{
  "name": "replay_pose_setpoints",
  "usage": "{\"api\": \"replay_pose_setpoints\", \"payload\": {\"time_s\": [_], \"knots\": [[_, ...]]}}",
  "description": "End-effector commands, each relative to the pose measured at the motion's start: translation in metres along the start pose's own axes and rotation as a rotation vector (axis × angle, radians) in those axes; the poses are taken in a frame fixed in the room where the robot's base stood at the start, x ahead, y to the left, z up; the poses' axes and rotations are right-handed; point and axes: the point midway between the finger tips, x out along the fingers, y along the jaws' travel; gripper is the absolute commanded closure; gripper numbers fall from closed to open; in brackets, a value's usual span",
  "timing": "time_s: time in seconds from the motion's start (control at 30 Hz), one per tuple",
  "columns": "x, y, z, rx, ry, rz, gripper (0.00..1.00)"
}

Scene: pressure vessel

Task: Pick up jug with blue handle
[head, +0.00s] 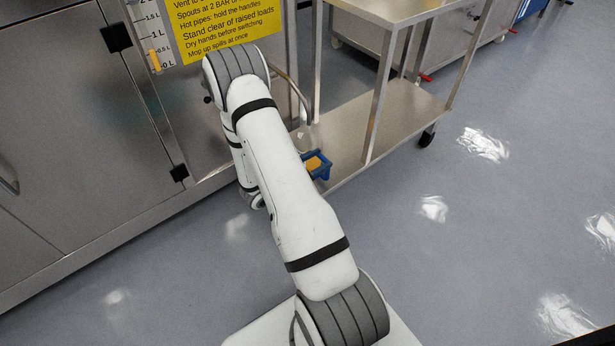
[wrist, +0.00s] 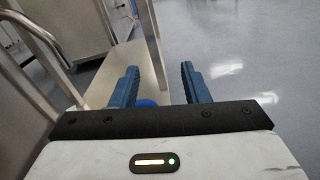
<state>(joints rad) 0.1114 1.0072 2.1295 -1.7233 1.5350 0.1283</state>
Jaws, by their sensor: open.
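My gripper (wrist: 159,72) is open in the wrist view, its two blue fingers standing apart. A small blue curved piece (wrist: 147,102) shows low between the fingers, nearer the left one. It looks like the jug's blue handle; the rest is hidden behind the gripper body. In the head view a blue item with an orange patch (head: 318,166) shows at the left end of the cart's lower shelf, just right of my arm. I cannot tell how much of it is jug. My arm hides my gripper's body there.
The steel cart's lower shelf (head: 390,118) is mostly bare, with upright posts around it. A steel vessel cabinet (head: 70,130) with a yellow sign (head: 225,28) stands at left. A curved metal pipe (wrist: 38,36) is at the wrist view's left. The floor (head: 490,230) at right is clear.

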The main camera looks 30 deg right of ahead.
Motion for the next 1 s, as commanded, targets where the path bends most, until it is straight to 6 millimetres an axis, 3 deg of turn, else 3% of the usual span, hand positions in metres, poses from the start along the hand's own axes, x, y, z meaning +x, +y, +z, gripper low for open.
{"api": "replay_pose_setpoints", "payload": {"time_s": [0.03, 0.1, 0.2, 0.3, 1.0], "knots": [[0.002, -0.002, -0.042, -0.041, -0.007, 0.05, 0.58], [0.002, 0.0, -0.072, -0.077, -0.015, 0.116, 0.58], [0.001, 0.001, -0.102, -0.113, -0.019, 0.185, 0.58], [0.001, 0.002, -0.118, -0.13, -0.02, 0.224, 0.58], [0.077, 0.016, -0.118, -0.136, -0.02, 0.236, 0.58]]}}
